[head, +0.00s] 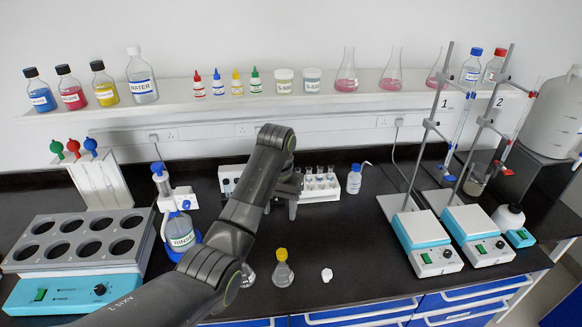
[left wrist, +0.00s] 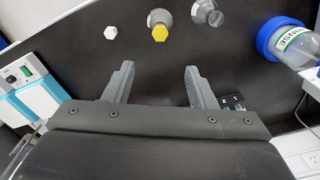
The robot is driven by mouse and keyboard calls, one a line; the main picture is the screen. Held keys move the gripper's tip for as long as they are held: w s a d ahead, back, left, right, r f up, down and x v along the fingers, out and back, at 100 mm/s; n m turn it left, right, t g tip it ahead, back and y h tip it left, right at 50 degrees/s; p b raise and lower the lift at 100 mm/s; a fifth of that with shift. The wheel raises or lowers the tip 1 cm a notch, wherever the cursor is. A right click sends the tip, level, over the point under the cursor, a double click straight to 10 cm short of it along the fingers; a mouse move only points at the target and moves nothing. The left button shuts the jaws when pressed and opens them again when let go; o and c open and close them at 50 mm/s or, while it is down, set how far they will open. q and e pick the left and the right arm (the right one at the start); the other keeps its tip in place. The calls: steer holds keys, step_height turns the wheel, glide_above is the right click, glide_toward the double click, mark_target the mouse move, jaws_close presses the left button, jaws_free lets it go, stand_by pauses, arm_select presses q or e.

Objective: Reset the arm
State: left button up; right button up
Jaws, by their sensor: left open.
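My left arm reaches in from the lower left in the head view. Its gripper (head: 281,208) hangs over the black bench in front of the test tube rack (head: 318,195), partly hidden by my own arm. In the left wrist view the gripper (left wrist: 158,72) is open, with its two fingers apart and nothing between them. A flask with a yellow cap (head: 282,272) stands nearer the bench's front edge; its cap (left wrist: 160,32) shows beyond the fingers in the left wrist view. My right gripper is in neither view.
A white stopper (head: 327,275) and another flask (head: 247,275) are near the front edge. The rinse bottle (head: 181,232) and heating block (head: 77,245) stand left. Two stirrers (head: 428,243) with tall stands are right. A small bottle (head: 354,179) stands beside the rack.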

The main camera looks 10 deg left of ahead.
arm_select(q)
steer(key=s+a+f+n+t, duration=0.2)
steer(key=s+a+f, duration=1.1)
steer(key=s+f, duration=0.25)
steer(key=s+a+r+t+y, duration=0.1)
steer(key=s+a, duration=0.3)
steer(key=s, duration=0.9)
steer(key=s+a+r+t+y, duration=0.15)
steer(key=s+a, duration=0.25)
steer(key=s, duration=0.8)
step_height(320, 180, down, 34)
steer(key=a+f+g+b, duration=0.1)
steer(key=a+g+b, duration=0.1)
steer(key=b, duration=0.6)
steer(key=s+d+f+b, duration=0.1)
steer(key=s+f+b, duration=0.2)
steer(key=s+f, duration=0.4)
steer(key=s+f+g+h+b, duration=0.1)
steer(key=s+f+b, duration=0.2)
steer(key=s+f, duration=0.5)
step_height(320, 180, down, 5)
steer(key=shift+d+f+n+b, duration=0.1)
steer(key=shift+d+n+b, duration=0.2)
steer(key=shift+d+n, duration=0.1)
